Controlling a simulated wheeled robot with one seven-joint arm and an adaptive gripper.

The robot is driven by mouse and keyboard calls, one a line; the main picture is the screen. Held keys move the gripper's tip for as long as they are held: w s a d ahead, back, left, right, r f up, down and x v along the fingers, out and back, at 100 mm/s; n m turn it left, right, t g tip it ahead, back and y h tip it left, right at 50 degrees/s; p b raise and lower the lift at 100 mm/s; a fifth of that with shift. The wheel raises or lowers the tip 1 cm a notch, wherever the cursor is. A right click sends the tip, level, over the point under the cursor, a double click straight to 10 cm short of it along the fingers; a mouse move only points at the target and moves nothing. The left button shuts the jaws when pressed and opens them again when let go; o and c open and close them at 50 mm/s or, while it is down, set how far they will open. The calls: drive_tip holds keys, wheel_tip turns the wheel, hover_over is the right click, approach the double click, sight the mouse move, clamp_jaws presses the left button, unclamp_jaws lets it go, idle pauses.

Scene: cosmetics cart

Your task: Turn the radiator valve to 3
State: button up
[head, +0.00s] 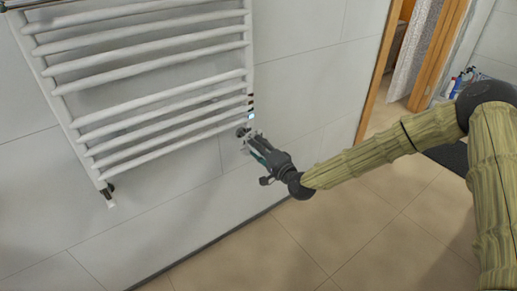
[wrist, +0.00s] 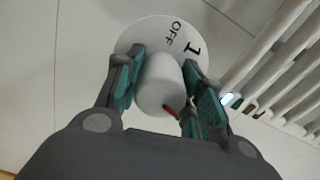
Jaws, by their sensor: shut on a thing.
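The radiator valve shows in the wrist view as a white round knob (wrist: 160,82) in front of a white dial disc (wrist: 146,30) marked OFF and 1. A red pointer mark shows on the knob's lower right side, beside the right finger. My gripper (wrist: 163,88) is shut on the knob, with one teal-padded finger on each side. The other dial numbers are hidden behind the knob and the fingers. In the head view my gripper (head: 246,138) is at the lower right corner of the white towel radiator (head: 160,72), where it mostly hides the valve.
The radiator's white bars stand close to the right of my gripper in the wrist view (wrist: 285,65). Another fitting (head: 108,194) is at the radiator's lower left. Tiled wall (head: 310,85) lies behind, and the beige floor (head: 350,235) below is clear. A wooden door frame (head: 380,75) is to the right.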

drive_tip(key=shift+d, duration=0.1)
idle(0.4)
drive_tip(key=o, duration=1)
drive_tip(key=v, duration=1.2)
